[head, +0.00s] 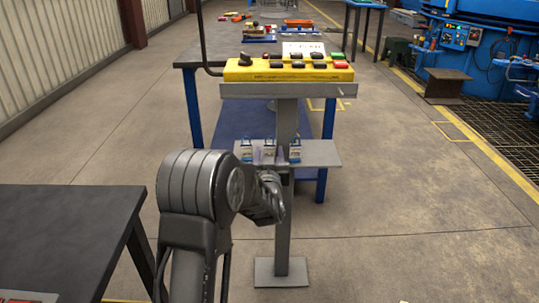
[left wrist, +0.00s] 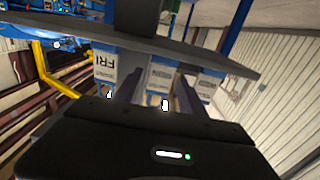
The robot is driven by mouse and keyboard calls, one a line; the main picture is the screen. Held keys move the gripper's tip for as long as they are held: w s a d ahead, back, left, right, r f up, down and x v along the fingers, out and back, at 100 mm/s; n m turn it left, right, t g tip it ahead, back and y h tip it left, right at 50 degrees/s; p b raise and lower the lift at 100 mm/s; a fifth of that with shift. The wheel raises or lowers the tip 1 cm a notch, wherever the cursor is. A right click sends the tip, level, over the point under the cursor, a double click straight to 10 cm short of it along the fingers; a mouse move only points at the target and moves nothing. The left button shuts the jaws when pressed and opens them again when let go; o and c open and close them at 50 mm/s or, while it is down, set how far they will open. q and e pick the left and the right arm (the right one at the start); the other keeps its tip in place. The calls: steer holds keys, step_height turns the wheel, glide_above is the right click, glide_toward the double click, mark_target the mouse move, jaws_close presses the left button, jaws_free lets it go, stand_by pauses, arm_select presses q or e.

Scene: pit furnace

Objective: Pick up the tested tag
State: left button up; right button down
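Three small tags hang in a row at the grey shelf on the post: a left tag (head: 246,149), a middle tag (head: 268,153) and a right tag (head: 295,151) in the head view. Their print is too small there to tell which is the tested one. The left wrist view shows a tag with letters like "FRI" (left wrist: 106,66), a middle tag (left wrist: 159,78) and another tag (left wrist: 207,86). My left gripper (head: 272,190) is just below and in front of the shelf. Its fingers (left wrist: 157,93) are apart, with the middle tag between them and gaps beside it. My right gripper is out of view.
The grey shelf (head: 322,153) sits on a post below a yellow control box (head: 288,72) with knobs and buttons. A dark table (head: 60,235) stands at the left front. A workbench (head: 215,45) is behind.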

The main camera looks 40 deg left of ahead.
arm_select(q)
jaws_close()
steer(key=shift+r, duration=0.1)
stand_by(0.5)
